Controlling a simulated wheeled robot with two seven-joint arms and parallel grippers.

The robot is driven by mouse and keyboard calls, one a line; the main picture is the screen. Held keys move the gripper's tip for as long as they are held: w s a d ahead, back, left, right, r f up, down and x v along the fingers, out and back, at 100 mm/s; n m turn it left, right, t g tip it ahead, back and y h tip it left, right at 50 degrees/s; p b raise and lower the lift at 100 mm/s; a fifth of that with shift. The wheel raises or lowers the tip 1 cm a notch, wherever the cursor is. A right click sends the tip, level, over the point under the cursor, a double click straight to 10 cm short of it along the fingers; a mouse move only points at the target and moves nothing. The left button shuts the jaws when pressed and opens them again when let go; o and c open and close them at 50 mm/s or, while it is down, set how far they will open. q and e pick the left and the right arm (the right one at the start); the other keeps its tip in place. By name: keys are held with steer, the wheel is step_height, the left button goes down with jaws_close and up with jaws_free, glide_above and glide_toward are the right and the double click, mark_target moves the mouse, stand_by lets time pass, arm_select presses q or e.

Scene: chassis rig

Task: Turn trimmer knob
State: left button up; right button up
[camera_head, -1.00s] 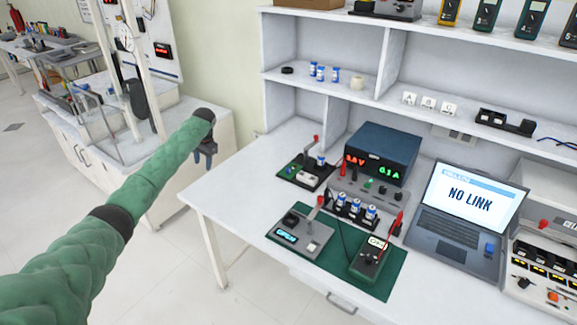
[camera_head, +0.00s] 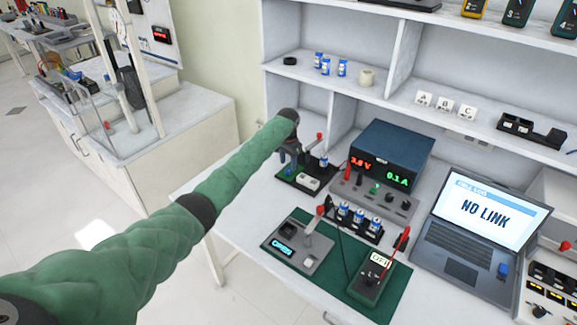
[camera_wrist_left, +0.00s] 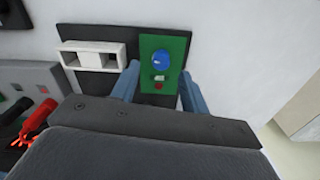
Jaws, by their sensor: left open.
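The trimmer knob (camera_wrist_left: 161,60) is a round blue cap on a small green board (camera_wrist_left: 150,43) in the left wrist view. The board sits on a dark base (camera_wrist_left: 96,90) beside a white slotted block (camera_wrist_left: 92,56). My left gripper (camera_wrist_left: 159,72) is open, with one blue-grey finger at each side of the green board and nothing held. The fingers look apart from the knob; their height over it is hard to judge. In the head view my left gripper (camera_head: 291,156) is over the dark base at the back left of the bench, partly hiding the board. My right gripper is out of view.
A blue power supply (camera_head: 390,150) with red and green digits stands right of the base. In front are a vial rack (camera_head: 357,222), a grey device (camera_head: 297,245) and a green meter (camera_head: 372,285) on a green mat. A laptop (camera_head: 475,230) reads "NO LINK".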

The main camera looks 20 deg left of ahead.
mark_target(288, 169)
arm_select(q)
steer(key=f, duration=0.2)
steer(key=shift+w+f+p, duration=0.25)
steer(key=shift+f+p, duration=0.05)
steer(key=shift+f, duration=0.1)
steer(key=shift+s+f, duration=0.2)
steer(key=shift+f, duration=0.35)
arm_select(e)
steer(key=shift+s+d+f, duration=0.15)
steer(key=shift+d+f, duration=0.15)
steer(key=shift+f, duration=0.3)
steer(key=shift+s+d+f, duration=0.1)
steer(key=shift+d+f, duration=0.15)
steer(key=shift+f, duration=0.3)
arm_select(q)
steer(key=shift+w+f, duration=0.1)
steer(key=shift+f, duration=0.05)
steer(key=shift+c, duration=0.3)
